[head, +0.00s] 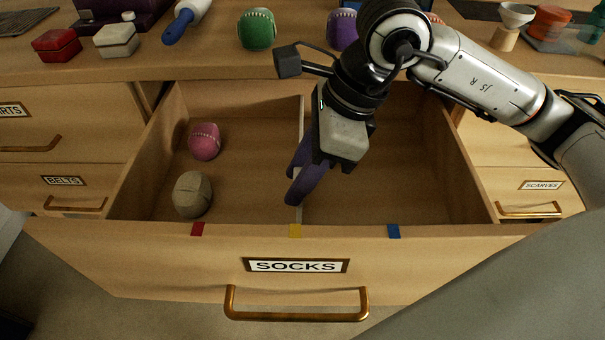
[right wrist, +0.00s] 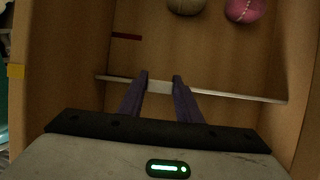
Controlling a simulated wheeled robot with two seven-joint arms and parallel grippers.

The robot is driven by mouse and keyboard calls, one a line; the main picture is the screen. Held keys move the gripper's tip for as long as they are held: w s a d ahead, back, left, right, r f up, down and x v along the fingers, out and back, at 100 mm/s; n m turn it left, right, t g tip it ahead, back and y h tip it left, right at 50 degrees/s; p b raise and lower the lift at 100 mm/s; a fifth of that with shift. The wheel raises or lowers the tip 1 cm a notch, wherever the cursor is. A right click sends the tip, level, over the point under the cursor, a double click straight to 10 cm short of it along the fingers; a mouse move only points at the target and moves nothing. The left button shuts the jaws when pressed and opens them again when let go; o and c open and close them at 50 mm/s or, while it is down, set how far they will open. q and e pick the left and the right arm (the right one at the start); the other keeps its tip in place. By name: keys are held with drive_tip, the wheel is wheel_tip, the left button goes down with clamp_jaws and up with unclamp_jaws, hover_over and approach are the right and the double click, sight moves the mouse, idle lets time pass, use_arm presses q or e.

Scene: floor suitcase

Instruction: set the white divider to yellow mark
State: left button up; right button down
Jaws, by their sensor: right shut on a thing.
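The white divider (head: 301,125) stands inside the open SOCKS drawer (head: 130,235), running from back to front. Its near end is roughly in line with the yellow mark (head: 295,231) on the drawer's front rim. My right gripper (head: 296,190) reaches down into the drawer with its purple fingers at the divider. In the right wrist view the divider (right wrist: 240,96) passes between the fingertips, and the gripper is shut on it. The yellow mark (right wrist: 15,71) also shows there at the left edge. My left gripper is not in view.
A red mark (head: 197,229) and a blue mark (head: 393,231) flank the yellow one. A pink ball (head: 205,141) and a beige ball (head: 192,194) lie left of the divider. The right compartment looks empty. Green (head: 257,29) and purple (head: 342,29) balls sit on the top.

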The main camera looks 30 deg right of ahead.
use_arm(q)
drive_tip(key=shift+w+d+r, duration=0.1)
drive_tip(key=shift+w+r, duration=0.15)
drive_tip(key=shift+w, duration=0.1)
use_arm(e)
drive_tip(key=c, duration=1.3)
unclamp_jaws()
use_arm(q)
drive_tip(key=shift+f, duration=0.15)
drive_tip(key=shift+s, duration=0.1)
use_arm(e)
drive_tip(key=shift+r, duration=0.25)
use_arm(q)
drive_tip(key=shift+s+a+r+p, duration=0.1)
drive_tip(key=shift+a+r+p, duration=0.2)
drive_tip(key=shift+p, duration=0.8)
use_arm(e)
drive_tip(key=v, duration=1)
